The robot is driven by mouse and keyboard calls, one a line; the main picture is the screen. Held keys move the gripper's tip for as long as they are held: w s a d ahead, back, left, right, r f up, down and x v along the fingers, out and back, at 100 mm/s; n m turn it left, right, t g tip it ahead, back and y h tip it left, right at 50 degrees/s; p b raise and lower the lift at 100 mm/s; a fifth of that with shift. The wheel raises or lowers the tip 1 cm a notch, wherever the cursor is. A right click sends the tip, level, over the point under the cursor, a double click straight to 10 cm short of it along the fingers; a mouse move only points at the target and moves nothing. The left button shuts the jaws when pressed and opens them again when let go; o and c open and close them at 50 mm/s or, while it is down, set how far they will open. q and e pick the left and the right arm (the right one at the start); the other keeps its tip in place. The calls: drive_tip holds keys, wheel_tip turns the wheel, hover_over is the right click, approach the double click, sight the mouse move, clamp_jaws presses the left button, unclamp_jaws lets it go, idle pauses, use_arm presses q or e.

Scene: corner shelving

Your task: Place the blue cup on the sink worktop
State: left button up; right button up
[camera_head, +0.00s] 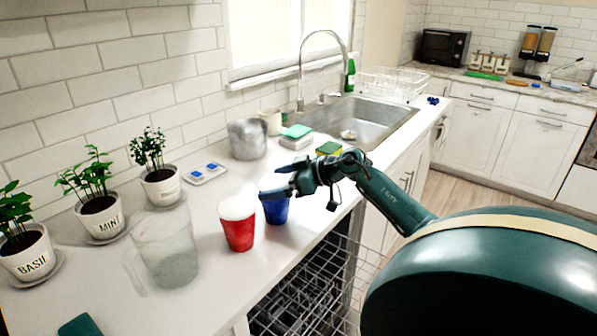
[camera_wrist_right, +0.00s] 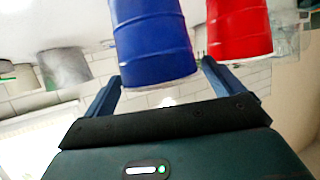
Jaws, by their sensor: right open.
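The blue cup (camera_head: 275,210) stands on the sink worktop (camera_head: 215,285), close beside a red cup (camera_head: 237,229). My right gripper (camera_head: 272,182) is open at the blue cup's upper part and hides some of its rim. In the right wrist view the picture is upside down. There the blue cup (camera_wrist_right: 158,45) lies between the two spread fingertips, with narrow gaps showing beside it. The red cup (camera_wrist_right: 238,30) is just outside one finger. I do not see my left gripper.
The sink (camera_head: 365,122) and faucet are behind, with a sponge (camera_head: 329,148) on the near edge. A metal pot (camera_head: 247,139), a clear jug (camera_head: 165,250) and potted herbs (camera_head: 100,217) stand on the worktop. An open dishwasher rack (camera_head: 305,290) is below the front edge.

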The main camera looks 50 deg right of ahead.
drive_tip(key=v, duration=1.1)
drive_tip(key=shift+d, duration=0.1)
